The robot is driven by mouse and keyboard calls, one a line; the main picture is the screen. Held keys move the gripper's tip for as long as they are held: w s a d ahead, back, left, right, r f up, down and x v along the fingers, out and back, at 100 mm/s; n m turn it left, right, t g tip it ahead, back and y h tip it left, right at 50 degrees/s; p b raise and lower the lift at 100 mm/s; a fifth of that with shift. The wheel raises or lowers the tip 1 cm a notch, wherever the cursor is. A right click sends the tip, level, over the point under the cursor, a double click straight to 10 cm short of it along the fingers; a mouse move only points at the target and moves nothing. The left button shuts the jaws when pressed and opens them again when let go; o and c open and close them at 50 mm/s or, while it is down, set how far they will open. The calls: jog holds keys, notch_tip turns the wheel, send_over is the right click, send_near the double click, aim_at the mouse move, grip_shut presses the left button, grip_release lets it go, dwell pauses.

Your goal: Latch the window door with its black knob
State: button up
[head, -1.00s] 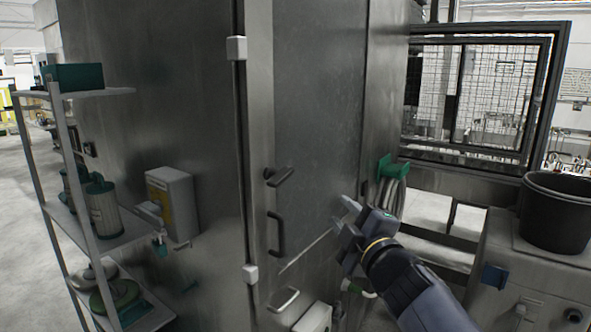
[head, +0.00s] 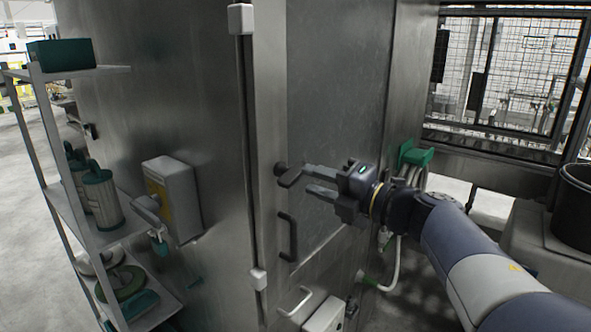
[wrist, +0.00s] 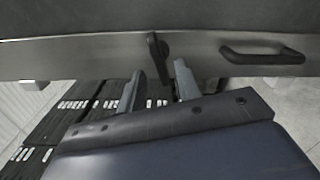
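The black knob (head: 287,175), a short lever, sits on the metal frame of the window door, tilted up to the right. The window door (head: 335,95) is a tall steel door with a large grey pane. My gripper (head: 309,180) is open and empty, its two fingers pointing left at the knob, with the tips just right of it. In the wrist view the knob (wrist: 158,55) hangs down in line with the gap between the fingertips (wrist: 160,78). I cannot tell whether a finger touches it.
A black bar handle (head: 287,237) is below the knob; it also shows in the wrist view (wrist: 262,57). A lower pale handle (head: 295,301) and a white box (head: 325,316) are beneath. A shelf rack (head: 100,235) stands left. A green bracket with hoses (head: 416,156) is right.

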aim_at(300, 176)
jog(key=shift+p+x, duration=0.45)
jog(key=shift+x, duration=2.35)
jog(key=shift+c, duration=0.3)
grip_shut()
